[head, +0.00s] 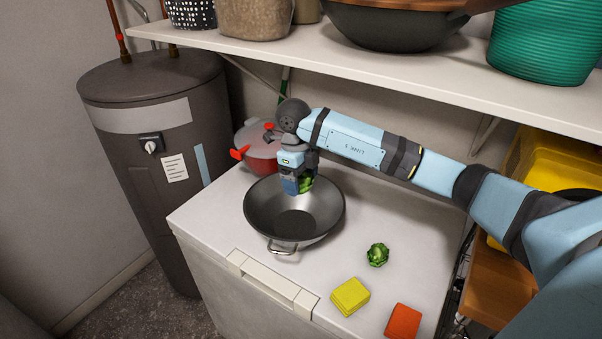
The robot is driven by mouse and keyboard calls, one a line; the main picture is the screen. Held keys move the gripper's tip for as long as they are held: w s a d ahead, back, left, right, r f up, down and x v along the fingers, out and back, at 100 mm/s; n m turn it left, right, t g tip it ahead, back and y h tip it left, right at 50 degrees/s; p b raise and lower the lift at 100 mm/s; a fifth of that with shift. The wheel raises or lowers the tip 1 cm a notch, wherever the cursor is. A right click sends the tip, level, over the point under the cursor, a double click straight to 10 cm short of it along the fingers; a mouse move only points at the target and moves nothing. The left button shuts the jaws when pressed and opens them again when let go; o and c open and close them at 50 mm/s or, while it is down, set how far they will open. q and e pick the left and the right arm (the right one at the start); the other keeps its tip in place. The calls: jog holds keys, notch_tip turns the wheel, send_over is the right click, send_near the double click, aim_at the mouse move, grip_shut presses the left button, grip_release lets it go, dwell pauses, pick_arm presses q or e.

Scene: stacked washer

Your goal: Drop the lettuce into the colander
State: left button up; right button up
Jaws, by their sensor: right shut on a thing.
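My right gripper (299,187) is above the back part of a dark metal bowl with side handles, which appears to be the colander (265,211). The gripper points down and is shut on a green thing (306,184), mostly hidden by the fingers; I cannot tell for sure that it is the lettuce. The colander stands upright on the white chest top, and its visible inside looks empty. Another small green leafy piece (377,254) lies on the chest top to the right of the colander. My left gripper is not in view.
A red pot (262,172) stands behind the colander. A yellow block (350,296) and an orange block (403,322) lie near the front right of the white chest (400,215). A loaded shelf (400,80) hangs above my right arm. A dark tank (150,120) stands at left.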

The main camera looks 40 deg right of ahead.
jog(key=shift+f, duration=0.1)
jog(key=o, duration=0.8)
